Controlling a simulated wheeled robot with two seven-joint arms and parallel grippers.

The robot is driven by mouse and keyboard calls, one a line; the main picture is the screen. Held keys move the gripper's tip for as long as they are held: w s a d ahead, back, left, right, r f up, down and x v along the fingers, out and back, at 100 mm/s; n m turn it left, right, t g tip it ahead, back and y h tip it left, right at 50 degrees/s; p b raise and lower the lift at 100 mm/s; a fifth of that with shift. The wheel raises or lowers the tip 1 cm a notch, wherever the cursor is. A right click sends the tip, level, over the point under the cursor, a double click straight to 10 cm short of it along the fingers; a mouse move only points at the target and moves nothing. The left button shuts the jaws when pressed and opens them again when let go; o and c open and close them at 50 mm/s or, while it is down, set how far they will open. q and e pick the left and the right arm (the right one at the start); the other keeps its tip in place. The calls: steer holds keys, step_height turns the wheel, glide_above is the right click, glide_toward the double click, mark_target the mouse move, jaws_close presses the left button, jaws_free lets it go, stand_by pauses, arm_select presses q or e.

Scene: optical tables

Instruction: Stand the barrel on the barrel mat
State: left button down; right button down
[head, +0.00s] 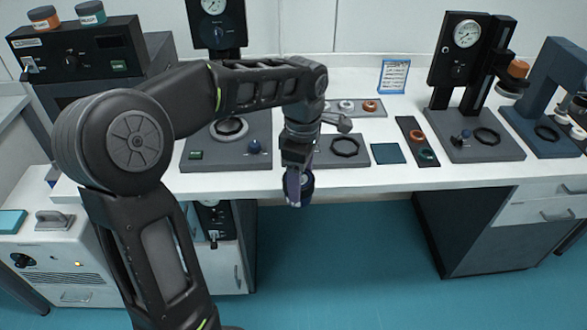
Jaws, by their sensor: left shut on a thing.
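My left gripper (293,184) points down at the front edge of the white table and is shut on a dark, round barrel (308,184). The gripper partly hides the barrel, and its exact tilt is hard to tell. The barrel appears in front of the table edge, over the teal floor. A flat teal square (388,153), which looks like the barrel mat, lies bare on the table to the right of the gripper. My right gripper is not in view.
Left of the mat is a grey plate with a black ring (344,146). Right of it is a dark tray (417,140) with several rings. Gauge stands (466,75) rise at the back right. A small sign (393,76) stands behind. The table strip before the mat is clear.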

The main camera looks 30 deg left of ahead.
arm_select(q)
steer(key=w+d+f+m, duration=0.1)
steer(key=d+f+m, duration=0.4)
steer(key=f+m, duration=0.5)
steer(key=w+d+f+m, duration=0.1)
steer(key=d+f+m, duration=0.5)
steer(key=f+m, duration=0.4)
step_height(320, 180, down, 2)
steer(key=shift+w+d+f+m, duration=0.15)
steer(key=shift+f+m, duration=0.05)
steer(key=shift+m, duration=0.2)
